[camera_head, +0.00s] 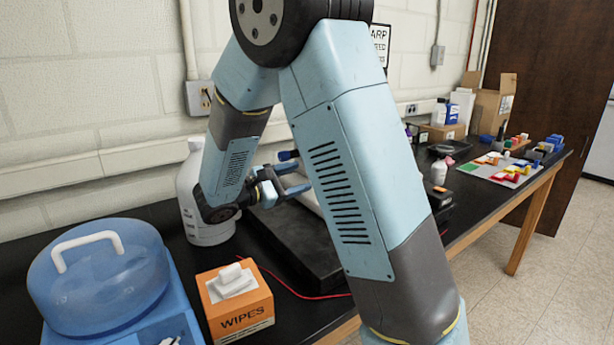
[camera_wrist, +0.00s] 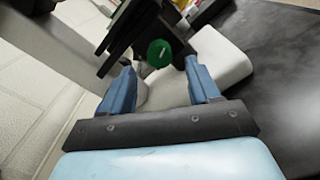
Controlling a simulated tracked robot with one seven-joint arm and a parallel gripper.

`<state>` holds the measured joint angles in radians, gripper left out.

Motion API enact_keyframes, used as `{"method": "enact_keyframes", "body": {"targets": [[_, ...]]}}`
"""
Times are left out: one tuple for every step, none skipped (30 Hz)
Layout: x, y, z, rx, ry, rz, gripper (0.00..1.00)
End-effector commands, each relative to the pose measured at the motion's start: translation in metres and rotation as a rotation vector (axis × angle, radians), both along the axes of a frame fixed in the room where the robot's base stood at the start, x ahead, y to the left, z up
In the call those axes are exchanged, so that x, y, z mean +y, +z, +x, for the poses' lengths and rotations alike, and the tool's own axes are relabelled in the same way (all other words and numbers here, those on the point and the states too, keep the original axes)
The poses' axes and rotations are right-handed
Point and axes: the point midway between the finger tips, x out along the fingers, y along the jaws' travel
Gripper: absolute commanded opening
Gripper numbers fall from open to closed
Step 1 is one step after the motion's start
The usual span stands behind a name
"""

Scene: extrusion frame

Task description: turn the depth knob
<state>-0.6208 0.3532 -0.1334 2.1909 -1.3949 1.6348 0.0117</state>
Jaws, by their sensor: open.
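A round green knob (camera_wrist: 159,53) with a short white mark on its face shows in the wrist view, on a black part of an apparatus. My gripper (camera_wrist: 160,66) has its two blue fingers spread. The knob appears in the gap between the fingertips or just beyond them; I cannot tell the depth. No finger visibly touches it. In the head view my gripper (camera_head: 303,177) is above the dark slab on the bench, and my arm hides most of the apparatus and the knob.
A white rounded body (camera_wrist: 225,58) lies close beyond the right finger. In the head view a white jug (camera_head: 188,190) stands beside my wrist. An orange wipes box (camera_head: 240,308) and a blue-lidded container (camera_head: 100,285) are in front. A red cable (camera_head: 300,294) crosses the bench.

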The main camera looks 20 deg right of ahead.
Motion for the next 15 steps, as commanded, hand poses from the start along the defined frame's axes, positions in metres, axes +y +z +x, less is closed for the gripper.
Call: {"method": "enact_keyframes", "body": {"targets": [[0.011,0.000,-0.003,0.000,0.003,-0.001,0.61],[0.017,0.000,-0.005,0.000,0.004,0.000,0.61],[0.024,0.000,-0.007,0.000,0.003,0.000,0.61],[0.029,0.000,-0.008,0.000,0.002,0.000,0.61],[0.034,0.000,-0.010,0.000,0.003,-0.001,0.61],[0.040,-0.001,-0.012,0.000,0.003,0.000,0.61],[0.044,-0.001,-0.014,0.001,0.003,0.000,0.61],[0.048,-0.001,-0.015,0.001,0.002,-0.001,0.61],[0.053,-0.001,-0.016,0.001,0.002,-0.001,0.61],[0.056,-0.001,-0.017,0.001,0.001,-0.001,0.61],[0.058,-0.001,-0.018,0.001,0.000,0.000,0.61],[0.062,-0.001,-0.019,0.001,0.000,0.000,0.61],[0.064,-0.001,-0.020,0.001,0.000,0.000,0.61],[0.065,-0.001,-0.021,0.001,0.001,-0.001,0.61],[0.067,-0.001,-0.021,0.001,0.001,-0.001,0.61]]}}
